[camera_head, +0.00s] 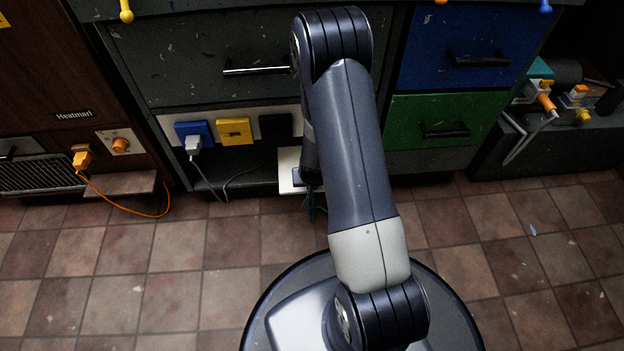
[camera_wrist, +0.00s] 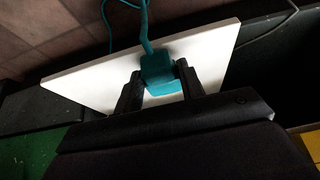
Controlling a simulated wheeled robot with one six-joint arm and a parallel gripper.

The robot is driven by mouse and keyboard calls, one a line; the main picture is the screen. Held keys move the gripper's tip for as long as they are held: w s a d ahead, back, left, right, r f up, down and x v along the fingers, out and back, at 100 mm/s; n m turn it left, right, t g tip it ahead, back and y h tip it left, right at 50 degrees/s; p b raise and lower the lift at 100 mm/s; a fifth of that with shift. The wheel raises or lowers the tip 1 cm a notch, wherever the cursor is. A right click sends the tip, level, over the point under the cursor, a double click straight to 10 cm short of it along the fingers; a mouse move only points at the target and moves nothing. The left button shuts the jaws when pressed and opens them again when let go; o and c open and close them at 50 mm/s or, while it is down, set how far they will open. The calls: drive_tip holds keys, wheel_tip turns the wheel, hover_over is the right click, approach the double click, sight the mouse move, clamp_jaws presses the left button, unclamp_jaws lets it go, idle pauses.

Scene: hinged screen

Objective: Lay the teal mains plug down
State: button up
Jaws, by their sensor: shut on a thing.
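The teal mains plug (camera_wrist: 156,68) sits between the two dark fingers of my gripper (camera_wrist: 160,82) in the wrist view, and the gripper is shut on it. Its teal cable (camera_wrist: 144,25) runs off past the top edge. A white plate (camera_wrist: 88,82) lies behind the plug; I cannot tell whether the plug touches it. In the head view the white plate (camera_head: 287,160) shows left of my arm, which hides the plug and most of my gripper. A bit of dark teal cable (camera_head: 311,208) hangs below.
A blue socket (camera_head: 186,128) with a pale plug (camera_head: 194,146), a yellow socket (camera_head: 235,131) and a black socket (camera_head: 275,126) line the cabinet front. An orange plug (camera_head: 82,160) with an orange cable is at left. Blue (camera_head: 460,50) and green drawers (camera_head: 420,120) stand right. The tiled floor is mostly clear.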

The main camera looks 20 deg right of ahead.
drive_tip(key=shift+f, duration=0.6)
drive_tip(key=o, duration=1.2)
drive_tip(key=shift+c, duration=0.2)
drive_tip(key=shift+r, duration=0.1)
drive_tip(key=p+v, duration=0.5)
drive_tip(key=v, duration=0.5)
drive_tip(key=shift+r, duration=0.3)
drive_tip(key=shift+s, duration=0.15)
